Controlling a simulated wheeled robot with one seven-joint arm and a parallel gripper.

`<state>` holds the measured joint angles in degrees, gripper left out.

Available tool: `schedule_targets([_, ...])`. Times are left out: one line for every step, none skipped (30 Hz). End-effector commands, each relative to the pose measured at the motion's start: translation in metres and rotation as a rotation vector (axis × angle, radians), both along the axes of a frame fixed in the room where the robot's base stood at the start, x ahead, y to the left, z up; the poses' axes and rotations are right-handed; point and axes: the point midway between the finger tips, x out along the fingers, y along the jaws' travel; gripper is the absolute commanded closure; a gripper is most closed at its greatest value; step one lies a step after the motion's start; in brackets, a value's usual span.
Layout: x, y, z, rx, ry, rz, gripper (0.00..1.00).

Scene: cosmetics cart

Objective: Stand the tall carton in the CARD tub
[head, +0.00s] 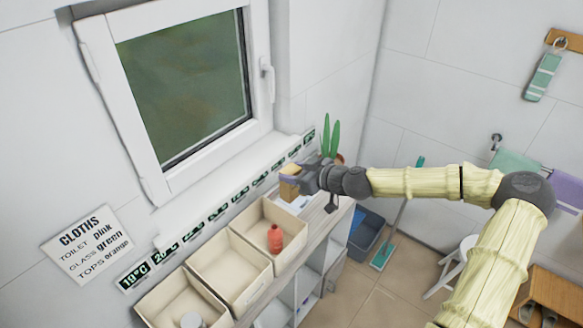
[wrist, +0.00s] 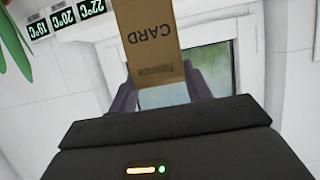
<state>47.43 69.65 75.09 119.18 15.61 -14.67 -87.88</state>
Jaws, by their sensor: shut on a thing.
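My gripper (head: 299,178) is shut on the tall carton (head: 289,188), a brown box held in the air beyond the far tub. In the wrist view the carton (wrist: 150,40) stands between the fingers (wrist: 161,92), with CARD printed on its face. The print is upside down there, as are the wall signs, so the carton looks roughly upright. Three cream tubs stand in a row on the shelf: the far tub (head: 293,238) holds a red bottle (head: 275,238), the middle tub (head: 222,262) looks empty, and the near tub (head: 160,301) holds a grey object. I cannot read which tub is marked CARD.
The window (head: 185,85) and a strip of temperature signs (head: 190,238) are on the wall behind the tubs. A green plant (head: 331,138) stands near my gripper at the shelf's far end. A grey-blue bin (head: 368,235) and a mop (head: 383,250) are on the floor beyond.

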Motion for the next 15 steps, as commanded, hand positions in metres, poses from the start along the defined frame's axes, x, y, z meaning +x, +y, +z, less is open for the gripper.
schedule_targets([-0.002,-0.002,-0.003,0.002,0.002,-0.011,0.83])
schedule_targets([-0.003,-0.003,-0.005,0.002,0.001,-0.018,0.83])
schedule_targets([-0.004,-0.006,-0.009,0.001,0.002,-0.034,0.83])
schedule_targets([-0.005,-0.008,-0.012,0.000,0.002,-0.050,0.83])
schedule_targets([-0.006,-0.011,-0.016,0.000,0.003,-0.064,0.83])
schedule_targets([-0.008,-0.014,-0.019,0.000,0.002,-0.082,0.83])
schedule_targets([-0.009,-0.016,-0.022,0.000,0.002,-0.094,0.83])
schedule_targets([-0.010,-0.018,-0.025,0.001,0.002,-0.108,0.83])
schedule_targets([-0.012,-0.022,-0.030,0.001,0.002,-0.130,0.83])
schedule_targets([-0.014,-0.025,-0.035,0.000,0.003,-0.150,0.83])
schedule_targets([-0.015,-0.028,-0.040,0.000,0.003,-0.171,0.83])
schedule_targets([-0.018,-0.033,-0.046,0.001,0.003,-0.198,0.83])
schedule_targets([-0.020,-0.037,-0.050,0.002,0.001,-0.221,0.83])
schedule_targets([-0.022,-0.043,-0.058,0.000,0.006,-0.253,0.83])
schedule_targets([-0.025,-0.051,-0.066,0.000,0.005,-0.294,0.83])
